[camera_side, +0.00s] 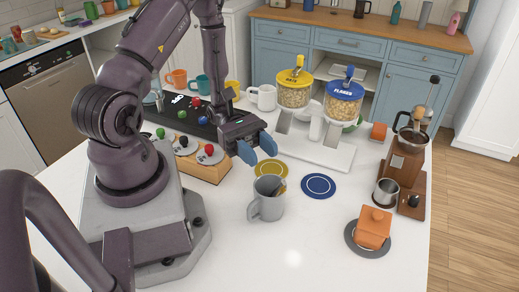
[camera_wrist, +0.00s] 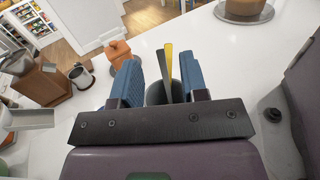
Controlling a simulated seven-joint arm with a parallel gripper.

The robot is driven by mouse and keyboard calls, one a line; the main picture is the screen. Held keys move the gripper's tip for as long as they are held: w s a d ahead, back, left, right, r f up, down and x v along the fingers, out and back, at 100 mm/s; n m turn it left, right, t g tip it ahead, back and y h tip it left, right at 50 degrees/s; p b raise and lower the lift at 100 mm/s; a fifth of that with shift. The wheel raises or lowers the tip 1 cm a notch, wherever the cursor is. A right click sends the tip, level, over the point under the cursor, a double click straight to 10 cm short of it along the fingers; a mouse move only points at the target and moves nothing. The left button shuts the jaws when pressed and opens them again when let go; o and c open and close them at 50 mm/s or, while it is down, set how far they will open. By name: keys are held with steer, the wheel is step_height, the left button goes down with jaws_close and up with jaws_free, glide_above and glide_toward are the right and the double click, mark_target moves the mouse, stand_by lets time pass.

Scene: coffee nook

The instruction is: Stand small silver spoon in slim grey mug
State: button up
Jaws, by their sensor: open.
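The slim grey mug (camera_side: 262,209) stands upright on the white counter, its handle to the left. A grey spoon-like piece (camera_side: 279,188) stands inside it, leaning on the right side of the rim; its lower end is hidden. My gripper (camera_side: 258,148) is open above and behind the mug, its blue fingers apart and empty. In the wrist view the grey mug (camera_wrist: 155,94) shows between the fingers. A slender piece, yellowish and grey (camera_wrist: 184,76), rises from it there; I cannot tell whether this is one thing or two.
A yellow coaster (camera_side: 282,178) and a blue coaster (camera_side: 318,186) lie behind the mug. A cereal dispenser (camera_side: 322,148) stands farther back. At right are a coffee grinder (camera_side: 403,165), a metal cup (camera_side: 386,192) and an orange block-shaped item (camera_side: 373,226) on a grey dish. The front counter is clear.

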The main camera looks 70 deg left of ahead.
steer(key=shift+a, duration=0.15)
steer(key=v, duration=1.2)
steer(key=shift+s+a, duration=0.15)
steer(key=shift+a, duration=0.2)
steer(key=d+r+m+y, duration=0.7)
steer(key=r+m+y, duration=0.1)
steer(key=r+m, duration=0.2)
steer(key=s+d+r+m+t+y, duration=0.1)
steer(key=d+r+m+y, duration=0.6)
steer(key=r+m+y, duration=0.2)
step_height(320, 180, up, 2)
steer(key=shift+s+d+r+m, duration=0.15)
steer(key=shift+r+m, duration=0.05)
steer(key=shift+m, duration=0.8)
